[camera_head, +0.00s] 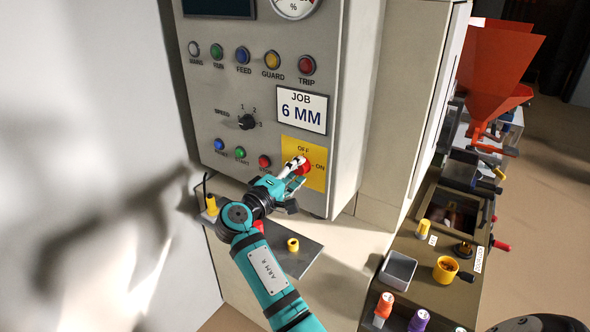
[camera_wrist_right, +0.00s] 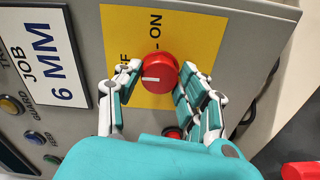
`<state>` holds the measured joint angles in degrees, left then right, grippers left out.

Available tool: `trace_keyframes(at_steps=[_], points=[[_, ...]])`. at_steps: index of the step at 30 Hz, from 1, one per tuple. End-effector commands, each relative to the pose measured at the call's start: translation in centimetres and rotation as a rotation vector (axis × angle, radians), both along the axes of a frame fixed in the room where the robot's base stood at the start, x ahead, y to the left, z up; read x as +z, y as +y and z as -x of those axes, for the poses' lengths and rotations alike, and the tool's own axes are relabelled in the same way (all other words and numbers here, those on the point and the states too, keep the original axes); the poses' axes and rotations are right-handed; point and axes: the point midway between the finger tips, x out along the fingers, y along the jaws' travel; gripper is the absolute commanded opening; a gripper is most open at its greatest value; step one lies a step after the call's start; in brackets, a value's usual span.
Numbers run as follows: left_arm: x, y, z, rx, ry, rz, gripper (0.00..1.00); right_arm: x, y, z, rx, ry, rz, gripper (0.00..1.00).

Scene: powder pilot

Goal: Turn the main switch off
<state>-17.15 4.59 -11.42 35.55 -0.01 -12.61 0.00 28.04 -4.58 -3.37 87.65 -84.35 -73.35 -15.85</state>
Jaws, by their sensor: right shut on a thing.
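The main switch is a round red knob (camera_head: 303,166) on a yellow plate (camera_head: 318,178) marked OFF at the top and ON at the right, low on the grey panel. My right gripper (camera_head: 295,170) is shut on the knob and partly covers it in the head view. In the right wrist view, fingers stand on either side of the red knob (camera_wrist_right: 154,73). Its white mark lies crosswise, towards the partly hidden OFF label; ON is at the top of that view. My left gripper is not in view.
Above the switch are the JOB 6 MM sign (camera_head: 301,110), a speed dial (camera_head: 246,122) and several lamps. A red button (camera_head: 264,161) sits close left of my gripper. A cluttered bench with a grey bin (camera_head: 398,270) and orange hopper (camera_head: 497,70) stands right.

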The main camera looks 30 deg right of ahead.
Motion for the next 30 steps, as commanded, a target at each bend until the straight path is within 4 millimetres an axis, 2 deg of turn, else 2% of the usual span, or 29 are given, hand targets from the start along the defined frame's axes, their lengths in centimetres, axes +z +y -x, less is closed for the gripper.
trace_keyframes(at_steps=[14, 15, 20, 30], points=[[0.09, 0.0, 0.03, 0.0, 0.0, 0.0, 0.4, -0.04, -0.09, 0.04, -0.002, 0.017, 0.008, 0.07], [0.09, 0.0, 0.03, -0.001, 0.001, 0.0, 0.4, -0.05, -0.1, 0.05, -0.002, 0.017, 0.008, 0.42], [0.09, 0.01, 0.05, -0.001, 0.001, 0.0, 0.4, -0.12, -0.09, 0.06, -0.003, 0.018, 0.007, 0.63], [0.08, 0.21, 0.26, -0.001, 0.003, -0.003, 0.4, 0.47, -0.03, 0.0, -0.001, 0.013, 0.005, 0.63]])
